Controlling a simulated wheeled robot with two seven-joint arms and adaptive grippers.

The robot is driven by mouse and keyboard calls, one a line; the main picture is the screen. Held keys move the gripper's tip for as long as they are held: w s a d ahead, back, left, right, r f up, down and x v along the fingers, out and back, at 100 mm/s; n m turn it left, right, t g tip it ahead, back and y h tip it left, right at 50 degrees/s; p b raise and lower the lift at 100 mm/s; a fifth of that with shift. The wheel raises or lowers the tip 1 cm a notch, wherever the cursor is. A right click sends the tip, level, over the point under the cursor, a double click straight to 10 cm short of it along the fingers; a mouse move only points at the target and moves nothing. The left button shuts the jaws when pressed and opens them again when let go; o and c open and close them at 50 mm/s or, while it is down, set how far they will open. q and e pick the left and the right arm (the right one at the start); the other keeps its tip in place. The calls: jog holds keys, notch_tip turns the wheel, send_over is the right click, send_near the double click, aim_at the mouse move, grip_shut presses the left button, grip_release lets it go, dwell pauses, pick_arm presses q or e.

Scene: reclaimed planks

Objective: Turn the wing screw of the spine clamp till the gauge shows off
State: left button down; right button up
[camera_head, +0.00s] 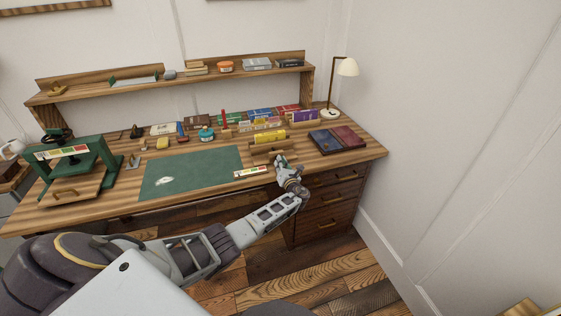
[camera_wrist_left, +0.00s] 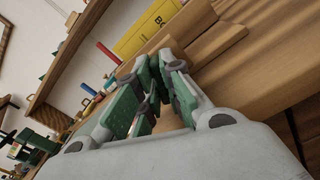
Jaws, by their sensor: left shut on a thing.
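The wooden spine clamp (camera_head: 262,148) stands near the front right of the bench, with a yellow book (camera_head: 268,135) held in it. Both also show in the left wrist view, the book (camera_wrist_left: 145,30) behind the wooden clamp (camera_wrist_left: 215,42). A small gauge strip (camera_head: 251,172) with coloured bands lies just left of my gripper at the bench's front edge; its reading is too small to tell. My left gripper (camera_head: 280,160) is at the front of the clamp, its green-padded fingers (camera_wrist_left: 158,68) shut on what seems the wing screw, mostly hidden between them. My right gripper is out of view.
A green mat (camera_head: 190,171) lies left of the clamp. A green press (camera_head: 75,160) stands at the far left. Small tools and coloured boxes crowd behind. Drawers (camera_head: 325,200) are below.

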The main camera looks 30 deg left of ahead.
pick_arm(q)
jog(key=shift+m, duration=0.3)
jog(key=shift+m+p, duration=0.75)
jog(key=shift+m, duration=0.05)
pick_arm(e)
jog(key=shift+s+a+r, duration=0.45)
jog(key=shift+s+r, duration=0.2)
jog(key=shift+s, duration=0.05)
pick_arm(q)
jog(key=shift+f, duration=0.1)
jog(key=c, duration=1.8)
grip_release()
jog(key=shift+d, duration=0.1)
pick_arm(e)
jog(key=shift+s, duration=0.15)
